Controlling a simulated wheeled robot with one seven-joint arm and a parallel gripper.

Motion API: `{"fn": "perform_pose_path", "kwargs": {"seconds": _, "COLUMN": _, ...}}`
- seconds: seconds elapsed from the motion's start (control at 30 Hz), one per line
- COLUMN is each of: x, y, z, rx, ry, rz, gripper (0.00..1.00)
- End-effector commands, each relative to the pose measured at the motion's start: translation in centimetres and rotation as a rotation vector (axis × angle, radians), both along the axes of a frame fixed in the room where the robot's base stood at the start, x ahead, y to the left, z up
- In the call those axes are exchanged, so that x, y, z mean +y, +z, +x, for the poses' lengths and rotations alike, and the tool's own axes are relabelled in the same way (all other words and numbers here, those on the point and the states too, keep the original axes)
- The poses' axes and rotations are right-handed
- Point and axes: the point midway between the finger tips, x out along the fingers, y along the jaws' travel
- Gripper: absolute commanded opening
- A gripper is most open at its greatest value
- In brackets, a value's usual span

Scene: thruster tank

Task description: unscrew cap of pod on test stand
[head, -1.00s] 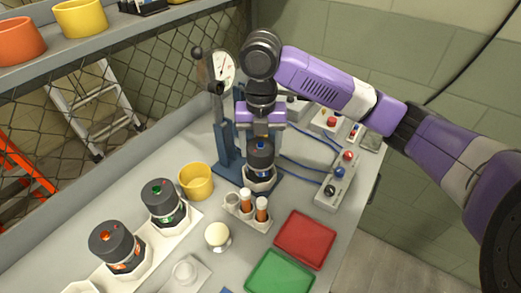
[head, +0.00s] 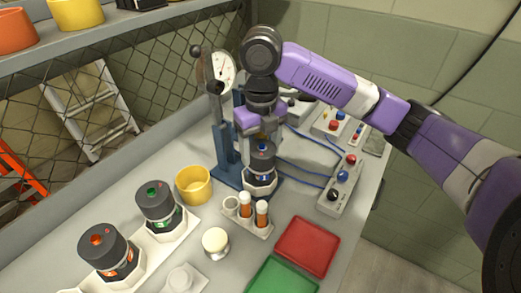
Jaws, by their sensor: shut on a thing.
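The pod (head: 262,179) with a blue marking sits upright in a white holder (head: 259,190) at the foot of the blue test stand (head: 224,150). Its dark cap (head: 262,160) has a blue spot on top. My gripper (head: 262,143) points straight down from above and is shut on the cap. The cap appears to sit on the pod body, with no clear gap between them. The fingers partly hide the cap's upper part.
Two dark pods, orange-marked (head: 104,248) and green-marked (head: 158,207), stand in a white rack at left. A yellow cup (head: 193,185), a rack of orange vials (head: 247,219), a red tray (head: 308,246) and a green tray (head: 279,277) are nearby. A control box (head: 342,182) with cables lies right.

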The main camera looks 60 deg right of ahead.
Motion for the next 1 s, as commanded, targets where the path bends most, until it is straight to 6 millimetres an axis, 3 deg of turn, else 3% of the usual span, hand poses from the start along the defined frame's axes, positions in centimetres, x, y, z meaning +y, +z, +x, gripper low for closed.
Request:
{"fn": "perform_pose_path", "kwargs": {"seconds": 0.03, "x": -0.2, "y": -0.4, "z": -0.3, "rx": 0.015, "ry": -0.005, "rz": -0.005, "gripper": 0.29}}
{"fn": "perform_pose_path", "kwargs": {"seconds": 0.07, "x": -0.3, "y": -0.4, "z": -0.4, "rx": 0.015, "ry": -0.005, "rz": -0.005, "gripper": 0.71}}
{"fn": "perform_pose_path", "kwargs": {"seconds": 0.17, "x": -0.2, "y": -0.3, "z": -0.3, "rx": 0.013, "ry": -0.005, "rz": -0.004, "gripper": 0.90}}
{"fn": "perform_pose_path", "kwargs": {"seconds": 0.57, "x": -0.2, "y": 0.5, "z": -0.1, "rx": 0.004, "ry": -0.004, "rz": -0.005, "gripper": 0.90}}
{"fn": "perform_pose_path", "kwargs": {"seconds": 1.0, "x": -0.3, "y": 6.8, "z": -0.1, "rx": 0.007, "ry": -0.005, "rz": -0.006, "gripper": 0.90}}
